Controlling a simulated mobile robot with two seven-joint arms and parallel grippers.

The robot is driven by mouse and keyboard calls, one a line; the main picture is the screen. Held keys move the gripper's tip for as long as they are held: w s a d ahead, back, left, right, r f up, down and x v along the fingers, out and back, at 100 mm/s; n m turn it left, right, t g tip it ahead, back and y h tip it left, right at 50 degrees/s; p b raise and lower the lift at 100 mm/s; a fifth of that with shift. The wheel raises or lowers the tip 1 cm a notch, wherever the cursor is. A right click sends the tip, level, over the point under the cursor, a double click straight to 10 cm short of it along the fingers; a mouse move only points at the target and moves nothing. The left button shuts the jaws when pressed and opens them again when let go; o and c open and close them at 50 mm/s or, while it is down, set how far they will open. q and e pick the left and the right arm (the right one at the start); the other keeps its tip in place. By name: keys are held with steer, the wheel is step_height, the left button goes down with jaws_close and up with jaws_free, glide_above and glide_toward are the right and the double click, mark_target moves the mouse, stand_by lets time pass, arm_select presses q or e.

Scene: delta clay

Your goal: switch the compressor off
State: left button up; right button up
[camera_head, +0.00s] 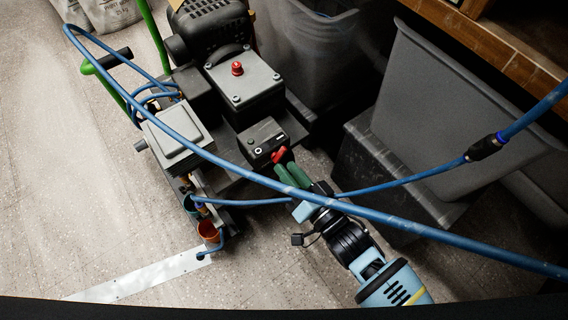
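The compressor (190,85) stands on the floor at the upper left of the middle, a dark machine with green handles. A small dark switch box (262,138) sits on its right side, with a red switch lever (279,155) at its lower right corner. My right gripper (286,169) comes up from the bottom right. Its two green fingers lie side by side with little or no gap, right by the red lever. I cannot tell whether they touch it. My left gripper is not in view.
A long blue hose (415,228) crosses the scene diagonally, and another runs to a dark coupling (484,148) at the right. Grey plastic bins (430,95) crowd the right side. A red knob (237,68) tops a grey box.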

mark_target(279, 154)
steer(key=shift+b+x, duration=0.3)
steer(key=shift+x, duration=0.95)
jaws_close()
